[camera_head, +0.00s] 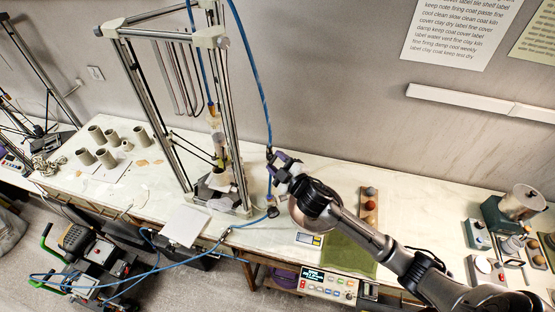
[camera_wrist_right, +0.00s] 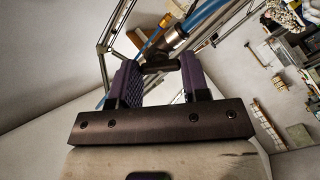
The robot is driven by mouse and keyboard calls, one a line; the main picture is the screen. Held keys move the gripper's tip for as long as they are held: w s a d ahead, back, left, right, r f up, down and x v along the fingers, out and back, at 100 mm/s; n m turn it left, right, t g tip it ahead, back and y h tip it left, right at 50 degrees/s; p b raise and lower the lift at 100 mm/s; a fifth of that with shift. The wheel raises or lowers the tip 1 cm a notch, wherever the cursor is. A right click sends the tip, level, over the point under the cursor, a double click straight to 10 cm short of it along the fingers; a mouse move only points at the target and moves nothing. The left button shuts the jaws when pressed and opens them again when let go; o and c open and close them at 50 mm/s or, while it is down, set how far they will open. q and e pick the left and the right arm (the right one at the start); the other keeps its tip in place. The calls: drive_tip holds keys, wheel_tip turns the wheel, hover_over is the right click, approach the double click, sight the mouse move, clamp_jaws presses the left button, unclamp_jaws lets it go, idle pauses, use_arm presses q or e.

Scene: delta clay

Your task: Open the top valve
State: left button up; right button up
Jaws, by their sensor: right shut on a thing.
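My right gripper (camera_head: 273,160) is at the blue hose (camera_head: 263,100) that hangs just right of the clay printer frame. In the right wrist view, its purple-padded fingers (camera_wrist_right: 160,75) are shut on a dark metal valve handle (camera_wrist_right: 158,67). The metal valve body (camera_wrist_right: 176,40) sits behind the handle, with blue hose running to the upper right. In the head view the gripper mostly hides this valve. A second dark fitting (camera_head: 273,211) is lower on the hose at the bench. My left gripper is not in view.
The three-posted printer frame (camera_head: 150,100) stands close on the left. Clay cups (camera_head: 105,157) stand on the white bench farther left. A green mat (camera_head: 345,256), wooden holder (camera_head: 368,210) and control box (camera_head: 328,285) are near my right arm. Several devices stand at far right.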

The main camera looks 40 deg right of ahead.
drive_tip(key=n+p, duration=0.1)
drive_tip(key=n, duration=0.2)
drive_tip(key=shift+r+n, duration=0.15)
drive_tip(key=shift+n, duration=0.25)
drive_tip(key=shift+n+p, duration=0.3)
drive_tip(key=shift+n, duration=1.6)
drive_tip(key=shift+g, duration=0.3)
drive_tip(key=o, duration=0.9)
drive_tip(key=shift+s+a+r+b, duration=0.15)
drive_tip(key=shift+s+b, duration=0.55)
drive_tip(key=shift+s, duration=1.6)
drive_tip(key=shift+s+a+r+b, duration=0.15)
drive_tip(key=shift+s+b, duration=0.6)
drive_tip(key=shift+s, duration=1.5)
drive_tip(key=shift+s+a+r+b, duration=0.15)
drive_tip(key=shift+s+b, duration=0.55)
drive_tip(key=shift+s, duration=1.6)
